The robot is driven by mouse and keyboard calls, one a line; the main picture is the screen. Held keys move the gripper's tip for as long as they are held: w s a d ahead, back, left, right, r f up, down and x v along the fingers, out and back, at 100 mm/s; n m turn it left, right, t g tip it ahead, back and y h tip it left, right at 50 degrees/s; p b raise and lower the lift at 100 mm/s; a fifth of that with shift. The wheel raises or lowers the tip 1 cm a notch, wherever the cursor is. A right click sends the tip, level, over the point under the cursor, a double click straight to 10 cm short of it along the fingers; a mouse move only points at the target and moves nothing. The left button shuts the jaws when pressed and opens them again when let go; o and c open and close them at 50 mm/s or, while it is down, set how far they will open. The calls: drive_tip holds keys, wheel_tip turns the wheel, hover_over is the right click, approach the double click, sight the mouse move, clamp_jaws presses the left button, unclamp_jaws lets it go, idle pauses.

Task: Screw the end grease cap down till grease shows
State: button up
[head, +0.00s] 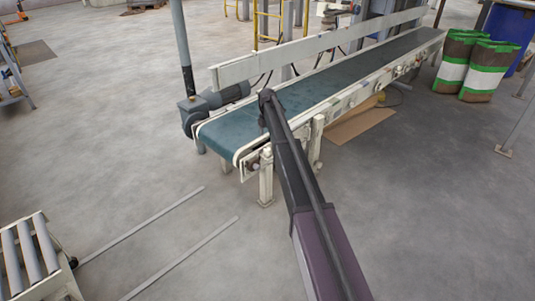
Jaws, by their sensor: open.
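The conveyor (222,134) has a teal belt and a pale frame, and its near end faces me. The end grease cap cannot be made out; fittings at the near end and along the side rail are too small to tell. My dark arm reaches up from the bottom of the head view to the near end of the conveyor and covers part of its side. My gripper does not show; the arm's far end is a dark joint over the belt edge.
A motor (226,95) sits at the belt's left side beside a grey post (182,45). Cardboard (358,122) lies under the conveyor. Filled bags (486,72) stand at right. A roller table (32,262) is at lower left. Open floor lies in front.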

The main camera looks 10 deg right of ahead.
sight(267, 149)
drive_tip(key=shift+f+b, duration=3.7)
drive_tip(key=shift+f, duration=0.3)
clamp_jaws()
drive_tip(key=shift+d, duration=0.15)
